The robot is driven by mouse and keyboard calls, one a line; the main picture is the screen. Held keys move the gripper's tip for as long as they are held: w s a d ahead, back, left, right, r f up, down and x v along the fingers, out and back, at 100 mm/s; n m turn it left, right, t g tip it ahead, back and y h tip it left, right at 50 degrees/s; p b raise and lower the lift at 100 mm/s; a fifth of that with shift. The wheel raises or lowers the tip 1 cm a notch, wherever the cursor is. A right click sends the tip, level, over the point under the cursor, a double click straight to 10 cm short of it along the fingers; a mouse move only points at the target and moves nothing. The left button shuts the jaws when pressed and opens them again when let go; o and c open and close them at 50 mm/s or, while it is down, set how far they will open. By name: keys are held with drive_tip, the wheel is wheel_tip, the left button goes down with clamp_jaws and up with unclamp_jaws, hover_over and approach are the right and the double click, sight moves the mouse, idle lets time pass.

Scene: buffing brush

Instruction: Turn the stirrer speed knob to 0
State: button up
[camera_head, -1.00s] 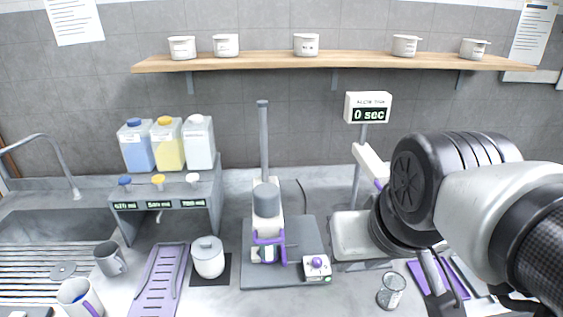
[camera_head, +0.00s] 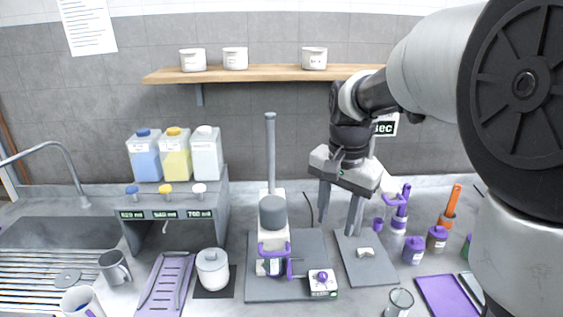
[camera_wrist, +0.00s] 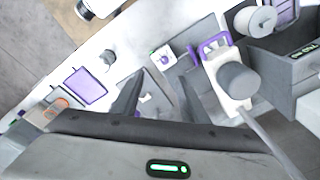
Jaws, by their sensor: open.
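The stirrer (camera_head: 272,213) stands on a dark grey base plate (camera_head: 258,290) near the middle of the counter, with a tall rod and a purple clamp. A small white control box (camera_head: 318,288) with a purple knob (camera_head: 322,276) sits at its front right. The knob also shows in the wrist view (camera_wrist: 164,60), beyond the fingertips; its setting is too small to read. My gripper (camera_head: 339,230) is open and empty, fingers pointing down, above and behind the box, over a grey plate to its right. The gripper also shows in the wrist view (camera_wrist: 158,88).
A grey plate (camera_head: 380,272) with a small white piece lies right of the stirrer. A glass (camera_head: 399,302) stands in front, and purple-lidded jars (camera_head: 413,250) stand further right. A white lidded pot (camera_head: 212,268) and purple rack (camera_head: 166,285) are left. A shelf (camera_head: 265,74) spans the wall.

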sight(323, 274)
drive_tip(key=w+f+m+g, duration=0.1)
drive_tip(key=w+f+m, duration=0.1)
drive_tip(key=w+f, duration=0.4)
wheel_tip(323, 274, down, 17)
drive_tip(key=shift+f, duration=0.1)
clamp_jaws()
